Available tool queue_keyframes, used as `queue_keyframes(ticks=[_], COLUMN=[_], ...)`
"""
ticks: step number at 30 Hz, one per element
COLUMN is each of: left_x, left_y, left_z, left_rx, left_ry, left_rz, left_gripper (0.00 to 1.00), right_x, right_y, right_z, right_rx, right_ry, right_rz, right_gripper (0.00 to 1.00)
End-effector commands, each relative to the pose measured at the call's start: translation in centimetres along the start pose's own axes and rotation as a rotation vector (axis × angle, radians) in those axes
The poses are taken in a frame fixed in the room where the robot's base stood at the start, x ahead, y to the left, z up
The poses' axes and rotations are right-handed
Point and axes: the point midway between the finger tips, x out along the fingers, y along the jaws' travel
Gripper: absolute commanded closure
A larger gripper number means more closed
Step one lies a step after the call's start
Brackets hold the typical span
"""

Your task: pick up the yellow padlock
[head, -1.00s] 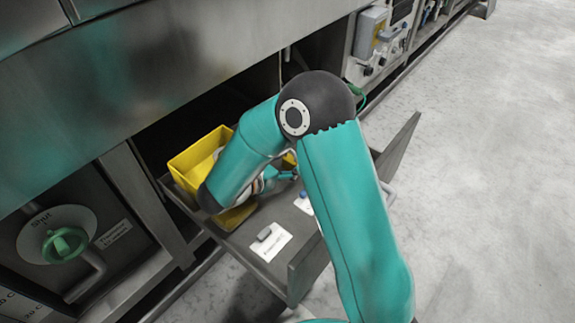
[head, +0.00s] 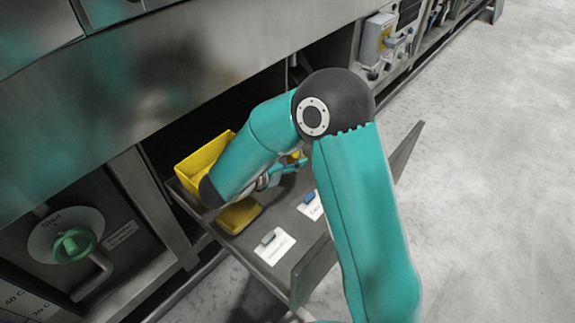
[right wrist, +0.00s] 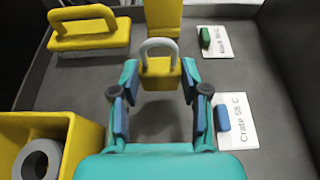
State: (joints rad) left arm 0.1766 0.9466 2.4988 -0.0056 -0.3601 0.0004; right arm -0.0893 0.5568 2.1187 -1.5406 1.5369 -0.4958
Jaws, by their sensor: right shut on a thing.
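The yellow padlock (right wrist: 160,75) with its grey shackle is upright in the middle of the right wrist view. My right gripper (right wrist: 160,82) is shut on the body of the padlock, one finger at each side, with the shackle standing clear above. A dark shadow lies on the drawer floor below it; I cannot tell how high it is held. In the head view my right gripper (head: 288,167) is small and partly covered by my arm, with a bit of yellow beside it. My left gripper is not in view.
The open grey drawer (head: 278,205) holds a yellow bin (head: 191,170) with a grey roll, a yellow handled thing (right wrist: 90,38), a yellow block (head: 240,215) and labels with coloured pieces (right wrist: 235,120). The washer's steel front overhangs the drawer's back.

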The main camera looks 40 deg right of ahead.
Motion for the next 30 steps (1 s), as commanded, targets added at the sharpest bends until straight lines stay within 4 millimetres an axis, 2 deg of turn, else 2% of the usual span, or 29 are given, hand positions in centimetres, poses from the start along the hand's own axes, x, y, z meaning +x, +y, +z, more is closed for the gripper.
queue_keyframes(ticks=[1,6,12,15,21,30], left_x=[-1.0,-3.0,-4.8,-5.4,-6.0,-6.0], left_y=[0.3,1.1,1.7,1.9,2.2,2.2], left_z=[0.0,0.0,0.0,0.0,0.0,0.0], left_rx=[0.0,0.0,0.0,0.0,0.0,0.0], left_ry=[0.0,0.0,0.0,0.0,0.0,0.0], left_rz=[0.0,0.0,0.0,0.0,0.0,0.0], left_gripper=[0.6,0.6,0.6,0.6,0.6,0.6], right_x=[-0.7,-2.6,-4.6,-5.3,-6.1,-6.3], right_y=[0.1,0.0,0.0,0.0,0.0,0.0], right_z=[1.7,6.3,11.0,12.8,14.7,15.0], right_rx=[0.007,0.008,0.006,0.005,0.002,0.0], right_ry=[-0.001,-0.001,0.0,0.0,0.0,0.0], right_rz=[0.002,0.002,0.002,0.003,0.001,0.001], right_gripper=[0.93,0.93,0.93,0.93,0.93,0.93])
